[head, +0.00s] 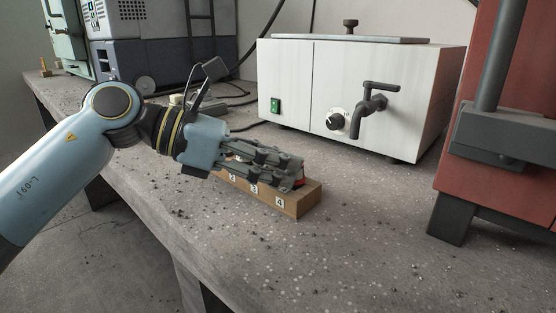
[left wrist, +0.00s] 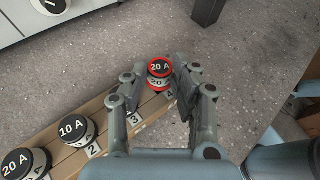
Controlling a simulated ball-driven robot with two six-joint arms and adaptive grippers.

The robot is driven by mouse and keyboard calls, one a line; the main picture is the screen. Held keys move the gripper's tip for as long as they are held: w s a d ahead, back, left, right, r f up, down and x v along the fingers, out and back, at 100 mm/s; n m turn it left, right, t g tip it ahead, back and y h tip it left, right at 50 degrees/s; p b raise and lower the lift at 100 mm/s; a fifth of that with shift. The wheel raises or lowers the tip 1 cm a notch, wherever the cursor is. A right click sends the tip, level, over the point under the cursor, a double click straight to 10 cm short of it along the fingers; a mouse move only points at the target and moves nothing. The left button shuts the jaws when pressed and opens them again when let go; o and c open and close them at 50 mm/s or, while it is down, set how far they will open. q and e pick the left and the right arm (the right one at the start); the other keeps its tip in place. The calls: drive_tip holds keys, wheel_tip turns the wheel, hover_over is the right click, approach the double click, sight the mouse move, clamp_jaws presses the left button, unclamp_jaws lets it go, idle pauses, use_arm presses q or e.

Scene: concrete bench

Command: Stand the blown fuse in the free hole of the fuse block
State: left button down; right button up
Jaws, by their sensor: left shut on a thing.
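My left gripper (head: 294,174) is shut on a fuse with red bands marked 20 A (left wrist: 159,69); a bit of its red shows in the head view (head: 300,183). The fuse is upright at the 4 end of the wooden fuse block (head: 300,205). I cannot tell whether its foot is in the hole or just above it. In the left wrist view (left wrist: 177,75) the fingertips flank the fuse. Dark fuses marked 10 A (left wrist: 72,128) and 20 A (left wrist: 20,163) stand by the lower numbers. A finger hides the place by label 3. My right gripper is out of view.
A white box with a tap (head: 350,95) stands behind the block. A red machine (head: 510,140) stands at the right, and grey-blue equipment (head: 165,45) at the back left. Cables lie behind my arm. The speckled bench (head: 375,225) is clear in front and right of the block.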

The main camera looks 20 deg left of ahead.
use_arm(q)
drive_tip(key=shift+f, duration=0.2)
drive_tip(key=c, duration=1)
unclamp_jaws()
drive_tip(key=v, duration=0.5)
drive_tip(key=shift+s+a, duration=0.15)
drive_tip(key=shift+a, duration=0.05)
drive_tip(key=shift+v, duration=1)
drive_tip(key=shift+r, duration=0.1)
